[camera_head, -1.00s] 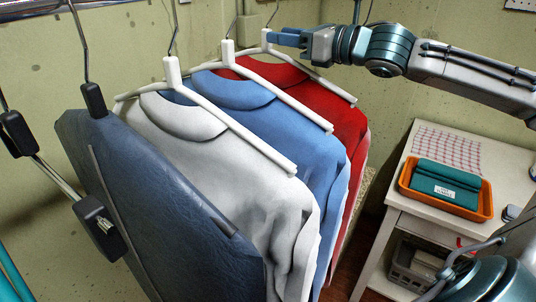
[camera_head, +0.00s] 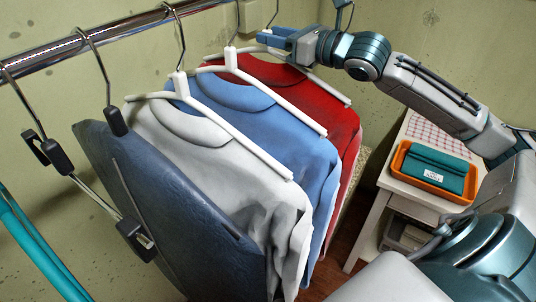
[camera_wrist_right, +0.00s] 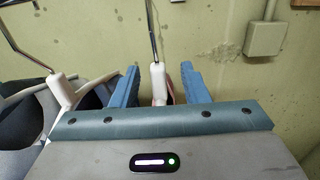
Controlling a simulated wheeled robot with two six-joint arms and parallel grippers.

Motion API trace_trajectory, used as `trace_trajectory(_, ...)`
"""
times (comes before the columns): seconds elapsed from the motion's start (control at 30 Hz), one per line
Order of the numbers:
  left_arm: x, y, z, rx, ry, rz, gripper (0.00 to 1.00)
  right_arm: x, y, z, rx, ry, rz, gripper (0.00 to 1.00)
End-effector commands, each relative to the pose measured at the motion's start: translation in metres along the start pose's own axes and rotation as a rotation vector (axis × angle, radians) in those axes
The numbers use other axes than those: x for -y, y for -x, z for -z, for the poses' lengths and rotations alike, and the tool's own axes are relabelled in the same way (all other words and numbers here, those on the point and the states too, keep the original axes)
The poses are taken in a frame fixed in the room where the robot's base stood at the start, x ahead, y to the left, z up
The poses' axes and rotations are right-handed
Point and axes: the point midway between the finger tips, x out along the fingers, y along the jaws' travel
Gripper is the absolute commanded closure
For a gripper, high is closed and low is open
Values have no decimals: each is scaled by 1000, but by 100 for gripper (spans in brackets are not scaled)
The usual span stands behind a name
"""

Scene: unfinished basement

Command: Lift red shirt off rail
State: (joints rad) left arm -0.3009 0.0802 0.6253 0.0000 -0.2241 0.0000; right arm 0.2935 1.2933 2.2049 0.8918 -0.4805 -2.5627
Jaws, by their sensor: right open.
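The red shirt (camera_head: 345,122) hangs on a white hanger, last in the row and partly hidden behind the blue shirt (camera_head: 300,155). My right gripper (camera_head: 272,38) is at the top of the red shirt's hanger. In the right wrist view its two blue fingers (camera_wrist_right: 158,88) stand apart, one on each side of the white hanger neck (camera_wrist_right: 158,78). The gap between fingers and neck shows, so the gripper is open. The metal rail (camera_head: 75,52) runs across the upper left. My left gripper is not in view.
A white shirt (camera_head: 225,185) and a dark blue garment (camera_head: 165,205) hang nearer on the rail. A clip hanger (camera_head: 75,170) is at the left. A white cabinet (camera_head: 390,195) at the right bears an orange tray (camera_head: 400,160) with a folded teal cloth (camera_head: 440,165).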

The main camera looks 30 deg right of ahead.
Motion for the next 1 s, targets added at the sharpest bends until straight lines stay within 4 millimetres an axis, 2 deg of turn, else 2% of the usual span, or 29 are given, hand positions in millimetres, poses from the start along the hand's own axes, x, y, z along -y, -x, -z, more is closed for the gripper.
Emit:
trace_trajectory(0.1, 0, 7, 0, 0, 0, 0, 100, -2, -3, -2, 0, -2, -4, 59)
trace_trajectory(0.43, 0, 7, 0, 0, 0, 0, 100, -2, -4, 1, -2, 1, -5, 59)
trace_trajectory(0.63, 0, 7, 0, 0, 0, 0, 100, -2, -4, 0, -2, 1, -5, 98)
trace_trajectory(1.0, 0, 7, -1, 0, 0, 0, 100, -2, -4, 0, -1, 2, -5, 100)
